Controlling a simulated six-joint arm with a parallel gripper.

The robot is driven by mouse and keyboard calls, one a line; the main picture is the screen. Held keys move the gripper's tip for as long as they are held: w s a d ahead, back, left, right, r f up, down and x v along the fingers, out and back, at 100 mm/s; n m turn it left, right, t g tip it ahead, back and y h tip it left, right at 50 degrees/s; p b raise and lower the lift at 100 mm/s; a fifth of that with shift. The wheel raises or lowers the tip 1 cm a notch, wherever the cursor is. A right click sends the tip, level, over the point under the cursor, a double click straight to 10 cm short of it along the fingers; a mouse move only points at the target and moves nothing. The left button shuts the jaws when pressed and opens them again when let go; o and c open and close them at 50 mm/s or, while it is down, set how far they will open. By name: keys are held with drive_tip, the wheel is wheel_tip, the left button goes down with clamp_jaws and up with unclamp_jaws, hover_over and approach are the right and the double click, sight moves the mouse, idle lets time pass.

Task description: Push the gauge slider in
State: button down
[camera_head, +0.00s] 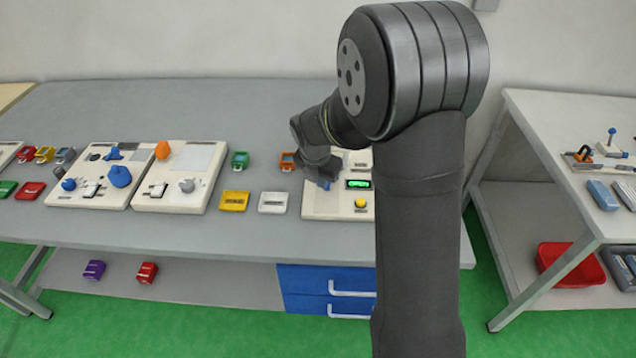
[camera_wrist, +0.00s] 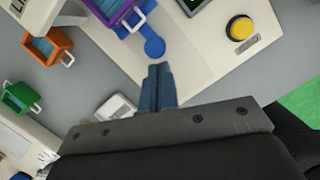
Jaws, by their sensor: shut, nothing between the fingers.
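My gripper (camera_wrist: 158,70) is shut and empty, its two blue-grey fingers together over the pale panel. Just ahead of the fingertips in the wrist view lies a blue piece with a round end (camera_wrist: 153,46), which looks like the gauge slider. Its other end runs up beside a purple-framed block (camera_wrist: 115,12) with a pale handle. The tips seem very close to the round end; I cannot tell whether they touch. In the head view the gripper is low over the right-hand panel (camera_head: 318,206), and my arm hides part of that panel.
The panel has a yellow button (camera_wrist: 240,27) and a green display (camera_head: 358,184). An orange block (camera_wrist: 45,47), a green block (camera_wrist: 20,98) and a white block (camera_wrist: 116,108) lie left of it. Two more panels stand farther left, one with an orange knob (camera_head: 163,150).

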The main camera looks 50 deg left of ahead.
drive_tip(key=shift+w+a, duration=1.3)
drive_tip(key=s, duration=0.2)
drive_tip(key=s+d, duration=0.1)
drive_tip(key=shift+s+r, duration=0.15)
drive_tip(key=shift+s, duration=0.2)
drive_tip(key=v, duration=1)
drive_tip(key=shift+s+d, duration=0.15)
drive_tip(key=shift+s, duration=0.1)
